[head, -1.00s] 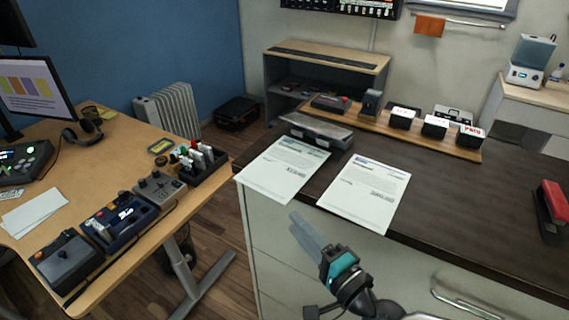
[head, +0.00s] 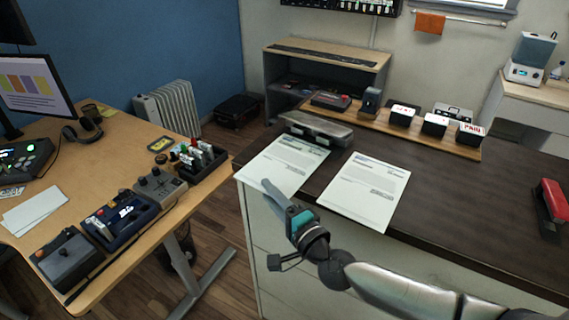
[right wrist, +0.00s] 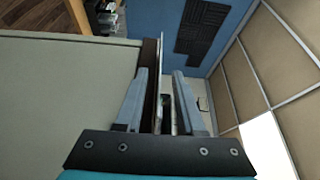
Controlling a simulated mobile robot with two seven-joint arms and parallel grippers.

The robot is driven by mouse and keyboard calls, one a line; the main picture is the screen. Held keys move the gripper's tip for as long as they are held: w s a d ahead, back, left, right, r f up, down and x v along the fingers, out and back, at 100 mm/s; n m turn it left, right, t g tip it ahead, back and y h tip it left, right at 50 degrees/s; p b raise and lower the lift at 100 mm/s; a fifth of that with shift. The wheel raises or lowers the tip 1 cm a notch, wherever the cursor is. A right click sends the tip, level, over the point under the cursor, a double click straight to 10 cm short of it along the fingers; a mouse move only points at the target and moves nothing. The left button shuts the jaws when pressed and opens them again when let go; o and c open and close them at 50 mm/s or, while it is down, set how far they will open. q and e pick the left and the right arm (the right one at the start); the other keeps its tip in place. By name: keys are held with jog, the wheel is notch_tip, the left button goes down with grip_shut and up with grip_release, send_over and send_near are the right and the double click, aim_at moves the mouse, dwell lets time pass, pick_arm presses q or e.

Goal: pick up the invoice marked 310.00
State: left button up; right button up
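Two white printed sheets lie on the dark counter: a left sheet (head: 292,158) and a right sheet (head: 365,190). Both reach the counter's front edge. Their printed amounts are too small to read, so I cannot tell which is marked 310.00. My right gripper (head: 269,187) is at the front edge of the left sheet, its fingers covering a bit of that edge. In the right wrist view the fingers (right wrist: 160,76) are apart, with a thin sheet edge seen edge-on in line with the gap. I cannot tell whether they touch it. My left gripper is out of view.
The dark counter (head: 455,200) holds a grey metal device (head: 318,128) behind the sheets, a wooden board (head: 385,126) with several small boxes, and a red stapler (head: 551,205) at right. A wooden desk (head: 75,180) with devices stands left, across a floor gap.

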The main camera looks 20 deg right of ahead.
jog(key=shift+x, duration=1.25)
grip_shut()
